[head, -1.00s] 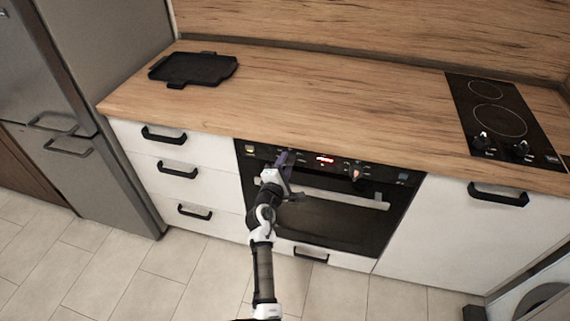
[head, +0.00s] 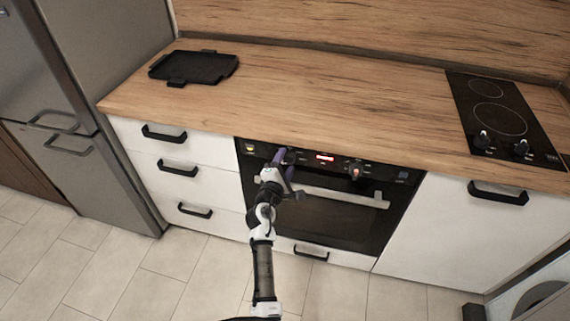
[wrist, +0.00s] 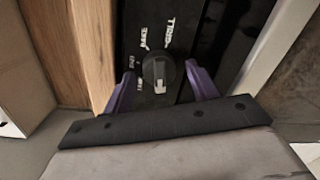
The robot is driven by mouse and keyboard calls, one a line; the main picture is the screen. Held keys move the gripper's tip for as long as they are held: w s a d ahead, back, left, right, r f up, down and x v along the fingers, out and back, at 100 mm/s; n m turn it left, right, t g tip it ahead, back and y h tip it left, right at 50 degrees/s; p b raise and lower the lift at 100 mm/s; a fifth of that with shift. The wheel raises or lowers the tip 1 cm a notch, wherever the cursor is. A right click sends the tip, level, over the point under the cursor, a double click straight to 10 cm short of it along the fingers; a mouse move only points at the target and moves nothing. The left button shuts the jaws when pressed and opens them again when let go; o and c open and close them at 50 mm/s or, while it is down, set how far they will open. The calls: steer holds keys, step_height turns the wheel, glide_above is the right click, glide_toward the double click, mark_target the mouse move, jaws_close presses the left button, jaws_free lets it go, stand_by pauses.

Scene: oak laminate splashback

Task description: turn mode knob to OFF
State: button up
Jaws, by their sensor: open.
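The oven's control panel (head: 318,160) is a black strip under the worktop edge, with a red lit display near its middle. One knob lies left of the display, at my gripper (head: 283,172). In the wrist view this black knob (wrist: 159,72) with a pale pointer sits between the two purple fingers of my gripper (wrist: 160,88). The fingers are open, one on each side of the knob, with gaps showing. A second knob (head: 355,170) with a reddish mark is right of the display.
The oven door handle (head: 345,195) runs just below the panel, close to my gripper. The wooden worktop (head: 330,100) overhangs above. A black tray (head: 193,67) and a hob (head: 500,120) with two knobs lie on the worktop.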

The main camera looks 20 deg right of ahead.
steer(key=b+v, duration=0.3)
steer(key=v, duration=1)
steer(key=shift+s+a, duration=0.2)
steer(key=shift+s, duration=0.2)
